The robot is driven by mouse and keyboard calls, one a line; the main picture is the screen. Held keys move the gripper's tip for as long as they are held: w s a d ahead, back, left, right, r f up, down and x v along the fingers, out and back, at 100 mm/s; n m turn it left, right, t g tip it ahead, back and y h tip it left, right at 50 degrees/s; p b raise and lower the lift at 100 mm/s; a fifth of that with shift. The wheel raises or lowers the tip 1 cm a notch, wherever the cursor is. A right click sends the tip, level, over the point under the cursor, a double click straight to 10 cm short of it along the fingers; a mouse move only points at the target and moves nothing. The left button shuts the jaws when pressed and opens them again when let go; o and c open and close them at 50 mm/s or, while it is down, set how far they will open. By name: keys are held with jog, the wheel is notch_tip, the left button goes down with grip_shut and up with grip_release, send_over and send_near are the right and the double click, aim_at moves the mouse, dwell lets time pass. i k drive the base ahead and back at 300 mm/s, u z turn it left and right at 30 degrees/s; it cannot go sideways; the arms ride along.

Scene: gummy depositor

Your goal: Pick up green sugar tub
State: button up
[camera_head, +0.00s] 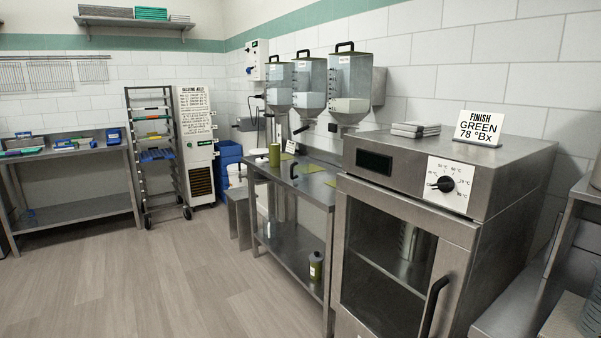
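My gripper is not in view.
The steel table (312,184) stands along the right wall, below several clear hoppers (310,83). A steel cabinet (408,205) with a dial and a "FINISH GREEN 78 °Bx" sign (479,128) stands nearer, at right. The wooden floor (165,270) is clear at left.

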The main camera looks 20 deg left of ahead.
aim_at(274, 148)
jog(key=u, duration=0.75)
jog(key=i, duration=0.85)
jog(key=u, duration=1.4)
jog(key=i, duration=3.1)
jog(key=z, duration=1.45)
jog(key=i, duration=0.85)
jog(key=z, duration=0.85)
jog(key=i, duration=0.5)
jog(key=u, duration=0.1)
